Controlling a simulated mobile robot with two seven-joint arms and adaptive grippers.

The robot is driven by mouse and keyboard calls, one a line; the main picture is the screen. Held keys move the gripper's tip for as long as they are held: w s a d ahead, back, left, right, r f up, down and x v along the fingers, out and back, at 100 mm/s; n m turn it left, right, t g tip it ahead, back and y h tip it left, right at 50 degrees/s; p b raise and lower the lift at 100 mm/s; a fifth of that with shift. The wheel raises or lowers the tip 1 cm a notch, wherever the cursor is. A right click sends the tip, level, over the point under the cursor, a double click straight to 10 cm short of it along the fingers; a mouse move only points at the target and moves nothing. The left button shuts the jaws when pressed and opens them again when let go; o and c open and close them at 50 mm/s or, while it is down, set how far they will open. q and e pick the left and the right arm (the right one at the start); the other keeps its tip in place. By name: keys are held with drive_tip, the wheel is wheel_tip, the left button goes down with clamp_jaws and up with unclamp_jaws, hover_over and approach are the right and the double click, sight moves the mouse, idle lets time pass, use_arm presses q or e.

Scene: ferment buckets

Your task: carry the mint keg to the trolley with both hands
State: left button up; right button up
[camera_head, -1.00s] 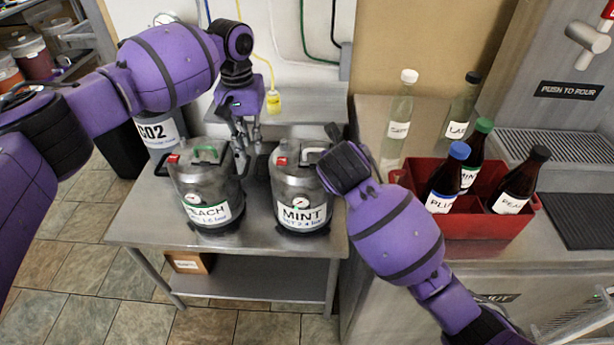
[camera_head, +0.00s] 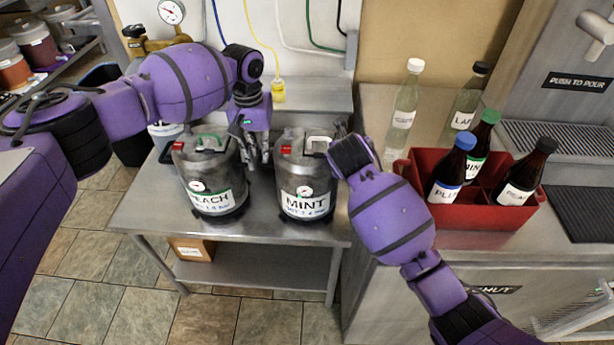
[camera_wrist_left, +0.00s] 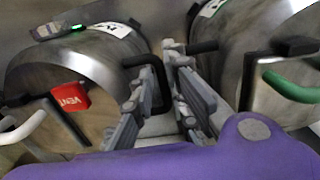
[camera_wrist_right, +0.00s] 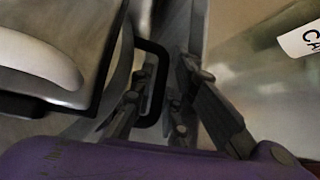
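The mint keg (camera_head: 304,177) is a steel keg with a white MINT label, a gauge and a pale top handle.
The peach keg is close on the left of the mint keg. A counter on the right holds a red crate (camera_head: 470,214) with dark bottles, and clear bottles (camera_head: 404,105) behind it. A box (camera_head: 190,249) sits on the lower shelf.

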use_arm(q)
drive_tip(key=shift+f, duration=0.2)
use_arm(e)
drive_tip(key=shift+w+f, duration=0.15)
drive_tip(key=shift+w, duration=0.05)
use_arm(q)
clamp_jaws()
use_arm(e)
clamp_jaws()
